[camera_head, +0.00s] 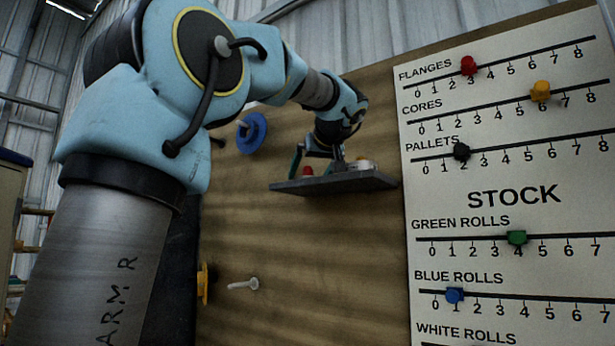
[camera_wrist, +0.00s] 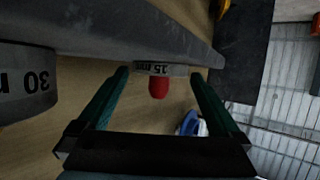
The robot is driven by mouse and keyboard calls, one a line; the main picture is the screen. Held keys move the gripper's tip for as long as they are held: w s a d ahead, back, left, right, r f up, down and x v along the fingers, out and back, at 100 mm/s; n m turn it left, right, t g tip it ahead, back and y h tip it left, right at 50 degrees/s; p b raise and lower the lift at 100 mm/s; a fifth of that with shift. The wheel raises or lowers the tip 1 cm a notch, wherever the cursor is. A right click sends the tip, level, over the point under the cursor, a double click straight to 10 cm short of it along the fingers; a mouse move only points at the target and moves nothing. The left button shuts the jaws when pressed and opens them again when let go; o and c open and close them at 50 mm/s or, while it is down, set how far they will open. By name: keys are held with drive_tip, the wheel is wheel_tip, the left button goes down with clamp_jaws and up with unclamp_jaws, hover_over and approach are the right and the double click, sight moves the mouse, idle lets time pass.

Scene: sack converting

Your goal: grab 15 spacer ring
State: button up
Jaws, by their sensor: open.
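In the wrist view, a grey ring with a "15 mm"-like label (camera_wrist: 175,69) shows against the grey shelf, between the tips of my gripper (camera_wrist: 160,74). The green fingers are spread, one on each side of it; I cannot tell whether they touch it. A red rounded piece (camera_wrist: 158,88) shows right at the ring. A larger ring marked "30" (camera_wrist: 27,83) is to the left, outside the fingers. In the head view, my gripper (camera_head: 322,156) is over the small shelf (camera_head: 335,184), where the 15 ring cannot be made out clearly.
The shelf juts from a wooden board (camera_head: 300,240). A red piece (camera_head: 307,171) and a pale round piece (camera_head: 363,164) are on it. A blue disc (camera_head: 252,133), a white peg (camera_head: 244,284) and a yellow disc (camera_head: 204,284) are on the board. A stock chart (camera_head: 515,197) stands right.

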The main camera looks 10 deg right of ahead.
drive_tip(key=shift+w+f, duration=0.15)
drive_tip(key=shift+w, duration=0.1)
